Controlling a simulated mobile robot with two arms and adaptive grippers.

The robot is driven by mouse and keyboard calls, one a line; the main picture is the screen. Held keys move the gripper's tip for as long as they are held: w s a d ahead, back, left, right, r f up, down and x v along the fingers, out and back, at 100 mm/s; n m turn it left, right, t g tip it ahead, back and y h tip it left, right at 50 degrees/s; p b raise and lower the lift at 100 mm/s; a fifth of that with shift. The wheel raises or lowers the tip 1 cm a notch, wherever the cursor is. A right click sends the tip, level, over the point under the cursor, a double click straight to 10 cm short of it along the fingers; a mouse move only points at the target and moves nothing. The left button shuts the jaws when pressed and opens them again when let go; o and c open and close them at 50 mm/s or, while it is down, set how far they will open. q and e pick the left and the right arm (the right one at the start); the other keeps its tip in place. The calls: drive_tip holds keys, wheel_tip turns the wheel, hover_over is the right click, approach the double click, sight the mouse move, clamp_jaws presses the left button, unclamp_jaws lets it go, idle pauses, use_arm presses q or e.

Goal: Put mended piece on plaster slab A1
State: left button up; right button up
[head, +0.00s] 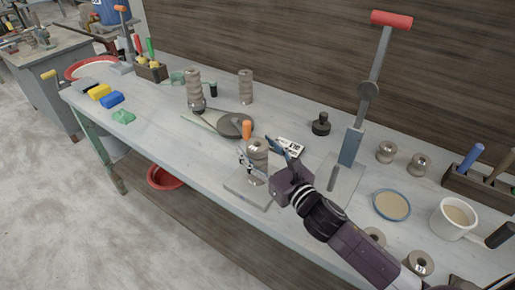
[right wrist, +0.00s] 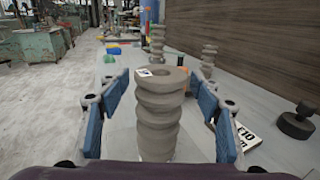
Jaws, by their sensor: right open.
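A grey-brown ribbed clay piece (head: 257,153) stands upright by a pale square slab (head: 236,188) near the table's front edge; I cannot tell whether it is the mended one. In the right wrist view the ribbed piece (right wrist: 159,115) has a hole in its top and a small white mark there. My right gripper (head: 262,158) is open, with its blue-padded fingers on either side of the piece; in the right wrist view (right wrist: 157,112) gaps show on both sides. The slab's marking is not readable. My left gripper is not in view.
A dark round disc (head: 235,125) and a printed card (head: 290,147) lie behind the piece. Taller ribbed pieces (head: 194,92) stand further back. A lever press (head: 352,145), a blue-rimmed dish (head: 391,205) and a white mug (head: 453,219) are to the right.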

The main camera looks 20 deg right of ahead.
drive_tip(key=shift+r, duration=0.1)
drive_tip(key=shift+r, duration=0.1)
drive_tip(key=b+v, duration=0.2)
drive_tip(key=v, duration=1)
drive_tip(key=shift+b, duration=0.3)
drive_tip(key=shift+s, duration=0.1)
